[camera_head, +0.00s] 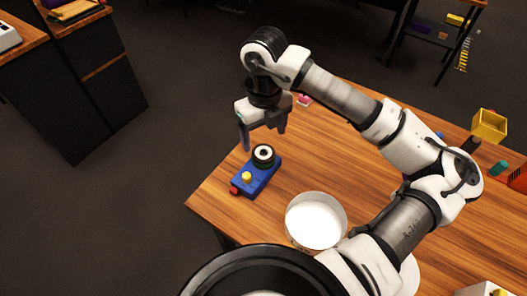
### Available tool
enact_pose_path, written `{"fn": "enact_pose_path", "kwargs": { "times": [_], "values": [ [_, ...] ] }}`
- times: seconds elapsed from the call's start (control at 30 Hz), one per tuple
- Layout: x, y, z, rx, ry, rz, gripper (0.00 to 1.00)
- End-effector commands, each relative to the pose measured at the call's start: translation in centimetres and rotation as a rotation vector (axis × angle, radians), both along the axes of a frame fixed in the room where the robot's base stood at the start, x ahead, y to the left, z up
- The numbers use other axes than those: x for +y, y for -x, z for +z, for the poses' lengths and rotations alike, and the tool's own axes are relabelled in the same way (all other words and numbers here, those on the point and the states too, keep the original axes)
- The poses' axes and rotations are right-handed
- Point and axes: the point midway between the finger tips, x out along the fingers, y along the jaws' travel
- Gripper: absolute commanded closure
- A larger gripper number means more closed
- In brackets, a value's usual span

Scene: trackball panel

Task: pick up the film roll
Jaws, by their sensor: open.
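My gripper (262,138) is open and points down, with its two fingers spread above the far end of a blue panel (257,178). A round black piece with a white ring and dark centre (263,155) sits at that end of the panel, just below the fingers. It may be the film roll or the panel's trackball; I cannot tell which. Nothing shows between the fingers.
The panel lies near the left edge of the wooden table (215,205). A white round container (316,220) stands to its right. A small pink item (305,100) is behind my gripper. A yellow open box (489,125) and a teal cylinder (499,167) are at the right.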

Motion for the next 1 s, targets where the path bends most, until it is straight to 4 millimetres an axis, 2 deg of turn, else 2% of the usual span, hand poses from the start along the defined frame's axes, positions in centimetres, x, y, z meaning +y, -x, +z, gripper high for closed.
{"fn": "enact_pose_path", "kwargs": {
  "times": [0.1,0.37,0.7,0.97,1.0],
  "values": [
    [0.0,0.0,-1.8,0.002,-0.002,0.0,0.24],
    [0.1,-0.1,-3.5,0.002,-0.003,0.0,0.24],
    [0.1,-0.4,-7.8,0.001,-0.002,0.001,0.24],
    [0.1,-0.4,-8.3,-0.001,-0.001,0.002,0.24],
    [0.1,-0.4,-8.3,-0.001,-0.001,0.002,0.27]
  ]
}}
